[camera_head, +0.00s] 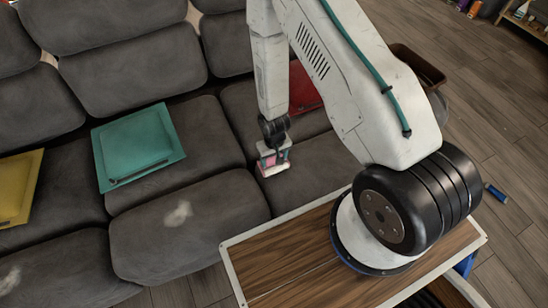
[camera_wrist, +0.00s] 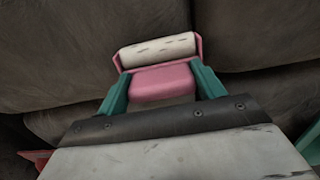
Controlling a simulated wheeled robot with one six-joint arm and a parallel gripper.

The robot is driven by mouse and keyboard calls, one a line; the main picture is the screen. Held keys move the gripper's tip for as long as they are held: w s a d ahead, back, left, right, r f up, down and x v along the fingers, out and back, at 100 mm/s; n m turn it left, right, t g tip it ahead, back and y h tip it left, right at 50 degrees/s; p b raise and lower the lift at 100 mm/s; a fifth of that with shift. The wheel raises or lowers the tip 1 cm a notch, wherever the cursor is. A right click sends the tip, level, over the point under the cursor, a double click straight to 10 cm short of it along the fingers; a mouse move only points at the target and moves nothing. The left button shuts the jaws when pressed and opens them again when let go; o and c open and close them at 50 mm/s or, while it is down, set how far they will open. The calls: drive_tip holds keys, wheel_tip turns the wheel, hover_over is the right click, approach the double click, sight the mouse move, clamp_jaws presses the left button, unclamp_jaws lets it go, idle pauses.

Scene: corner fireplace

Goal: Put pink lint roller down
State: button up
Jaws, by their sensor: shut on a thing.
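The pink lint roller (camera_wrist: 163,80) is held between the two teal fingers of my gripper (camera_wrist: 162,88) in the wrist view. Its white roll (camera_wrist: 157,50) points away from the gripper, with dark grey sofa cushions behind it. In the head view my gripper (camera_head: 273,158) hangs at the end of the arm over the right part of the grey sofa (camera_head: 185,205), and the lint roller shows small and pink there (camera_head: 284,167). I cannot tell whether the roller touches the cushion.
A teal cushion (camera_head: 138,146) and a yellow cushion (camera_head: 17,188) lie on the sofa to the left. A red cushion (camera_head: 303,88) is partly hidden behind my arm. A brown bin (camera_head: 418,68) stands beyond the arm. Bare seat lies between the teal cushion and my gripper.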

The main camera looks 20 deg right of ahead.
drive_tip(key=o, duration=1.3)
drive_tip(key=s+d+r, duration=0.1)
drive_tip(key=s+r, duration=0.1)
drive_tip(key=r, duration=1.8)
drive_tip(key=s+d+r, duration=0.1)
drive_tip(key=r, duration=1.9)
drive_tip(key=s+d+r+t, duration=0.1)
drive_tip(key=s+r, duration=1.3)
drive_tip(key=s, duration=0.4)
drive_tip(key=shift+s+r, duration=0.3)
drive_tip(key=shift+s, duration=0.05)
